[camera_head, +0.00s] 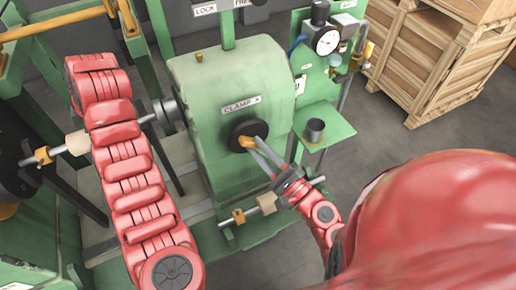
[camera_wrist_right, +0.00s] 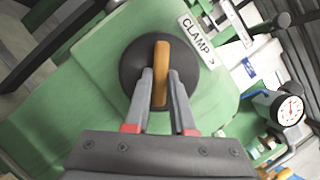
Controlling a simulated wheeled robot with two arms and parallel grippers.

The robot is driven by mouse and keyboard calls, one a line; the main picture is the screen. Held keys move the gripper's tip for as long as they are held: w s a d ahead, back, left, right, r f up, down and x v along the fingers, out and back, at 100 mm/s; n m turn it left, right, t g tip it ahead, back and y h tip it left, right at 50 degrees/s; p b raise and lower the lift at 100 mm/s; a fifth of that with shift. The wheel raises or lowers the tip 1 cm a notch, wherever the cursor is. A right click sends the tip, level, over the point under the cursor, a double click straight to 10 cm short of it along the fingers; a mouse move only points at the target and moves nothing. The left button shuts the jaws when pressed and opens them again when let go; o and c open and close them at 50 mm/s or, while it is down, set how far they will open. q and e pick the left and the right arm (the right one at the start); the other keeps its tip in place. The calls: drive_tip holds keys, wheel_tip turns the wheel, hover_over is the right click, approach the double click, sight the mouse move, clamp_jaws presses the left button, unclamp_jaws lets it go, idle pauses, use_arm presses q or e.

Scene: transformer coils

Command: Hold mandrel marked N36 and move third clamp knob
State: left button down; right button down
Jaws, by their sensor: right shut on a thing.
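A round black clamp knob (camera_head: 249,135) with a yellow-orange grip bar sits on the green machine housing (camera_head: 200,90), under a "CLAMP" label (camera_head: 241,104). My right gripper (camera_head: 258,150) is shut on this bar. In the right wrist view, the two grey fingers of the right gripper (camera_wrist_right: 161,90) lie on either side of the knob's bar (camera_wrist_right: 162,62), which stands nearly upright there. My left arm crosses the left part of the head view, but its gripper does not show. A shaft with a cream roller (camera_head: 78,143) passes behind that arm. No N36 mark is readable.
A second cream roller (camera_head: 267,203) on a rod is low, just below my right gripper. A pressure gauge (camera_head: 327,42) and a small dark cup (camera_head: 315,130) on a green shelf are right of the housing. Wooden crates (camera_head: 440,65) stand at the back right.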

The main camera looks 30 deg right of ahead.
drive_tip(key=shift+a+f+m, duration=0.1)
drive_tip(key=shift+m, duration=0.2)
drive_tip(key=m+h, duration=0.1)
drive_tip(key=m, duration=0.1)
drive_tip(key=m+t+h, duration=0.1)
drive_tip(key=m, duration=0.1)
drive_tip(key=m+t, duration=0.1)
drive_tip(key=m, duration=0.1)
drive_tip(key=shift+a+f+m+h, duration=0.15)
drive_tip(key=shift+a+m+h, duration=0.25)
drive_tip(key=shift+f, duration=0.1)
